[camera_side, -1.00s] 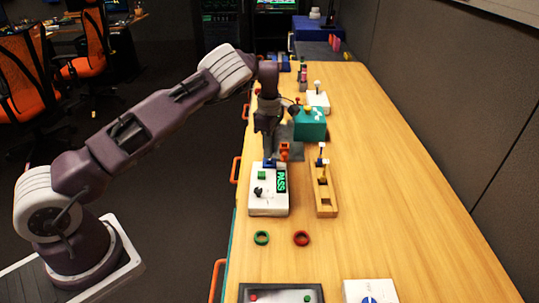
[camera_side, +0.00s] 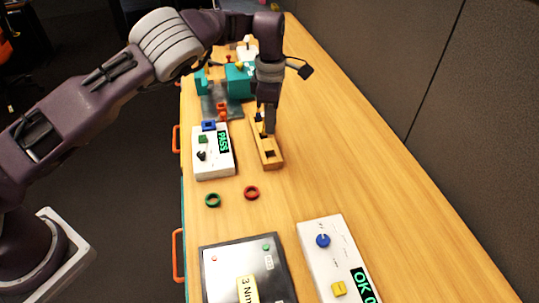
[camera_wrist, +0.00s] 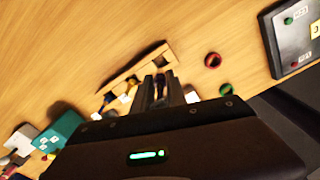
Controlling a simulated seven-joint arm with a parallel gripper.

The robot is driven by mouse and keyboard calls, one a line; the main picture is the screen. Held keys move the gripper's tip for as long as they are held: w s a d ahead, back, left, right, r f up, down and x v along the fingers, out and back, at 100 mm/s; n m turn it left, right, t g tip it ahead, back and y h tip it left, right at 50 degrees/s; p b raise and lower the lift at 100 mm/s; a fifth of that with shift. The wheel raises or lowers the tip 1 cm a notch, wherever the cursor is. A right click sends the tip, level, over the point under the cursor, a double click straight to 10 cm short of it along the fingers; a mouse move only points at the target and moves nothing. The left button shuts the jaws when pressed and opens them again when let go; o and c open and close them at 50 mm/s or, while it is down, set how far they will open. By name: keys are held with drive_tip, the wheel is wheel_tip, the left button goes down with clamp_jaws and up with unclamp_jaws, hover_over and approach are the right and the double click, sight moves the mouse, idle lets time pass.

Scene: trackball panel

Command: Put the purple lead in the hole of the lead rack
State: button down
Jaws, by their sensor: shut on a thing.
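The wooden lead rack (camera_side: 268,154) lies lengthwise on the bench, with a dark square hole at its near end. Leads with yellow and dark parts (camera_side: 259,118) stand toward its far end. My gripper (camera_side: 270,131) points down over the middle of the rack, close above it. In the wrist view my gripper (camera_wrist: 157,84) is shut on a thin dark bluish piece, taken as the purple lead (camera_wrist: 160,83), mostly hidden by the fingers. The rack (camera_wrist: 128,73) runs just beyond the fingertips. I cannot tell whether the lead touches the rack.
A white PASS box (camera_side: 213,166) stands left of the rack. Green (camera_side: 213,200) and red (camera_side: 251,192) rings lie in front. A teal device (camera_side: 239,80) stands behind. The bench at right is clear.

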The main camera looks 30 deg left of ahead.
wheel_tip(320, 180, down, 9)
drive_tip(key=shift+r, duration=0.15)
drive_tip(key=c, duration=1.3)
unclamp_jaws()
drive_tip(key=shift+c, duration=0.2)
wheel_tip(320, 180, up, 12)
drive_tip(key=shift+r, duration=0.1)
